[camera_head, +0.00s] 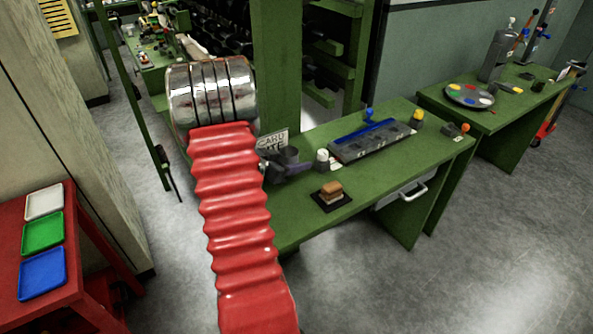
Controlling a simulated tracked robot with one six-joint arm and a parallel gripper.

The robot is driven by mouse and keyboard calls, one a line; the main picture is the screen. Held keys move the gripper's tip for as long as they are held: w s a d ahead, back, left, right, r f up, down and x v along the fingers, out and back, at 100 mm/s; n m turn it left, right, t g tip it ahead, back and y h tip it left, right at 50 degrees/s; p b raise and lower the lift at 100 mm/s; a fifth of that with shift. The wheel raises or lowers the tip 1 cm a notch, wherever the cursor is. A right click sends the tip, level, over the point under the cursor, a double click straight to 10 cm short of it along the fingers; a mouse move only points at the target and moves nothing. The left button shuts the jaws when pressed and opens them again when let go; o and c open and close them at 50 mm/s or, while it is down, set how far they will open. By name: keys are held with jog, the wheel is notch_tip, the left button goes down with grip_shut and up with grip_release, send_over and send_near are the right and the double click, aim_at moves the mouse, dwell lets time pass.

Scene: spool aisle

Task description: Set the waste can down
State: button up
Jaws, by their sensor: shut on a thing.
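My arm, a red ribbed sleeve topped by a shiny ridged metal joint, rises through the left middle of the view.
A green bench (310,228) stands right of my arm. It bears a dark tool (288,162), a blue-topped grey box (372,138) and a brown block (331,190). A red table (88,240) with several trays is at left. Grey floor (490,250) is clear at right.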

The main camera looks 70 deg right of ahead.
aim_at(296, 176)
jog(key=shift+f, duration=1.9)
jog(key=o, duration=0.9)
jog(key=shift+f, duration=0.15)
jog(key=shift+w+a+r, duration=0.3)
jog(key=shift+a+r, duration=0.05)
jog(key=shift+a, duration=0.1)
jog(key=v, duration=1.1)
jog(key=shift+s, duration=0.1)
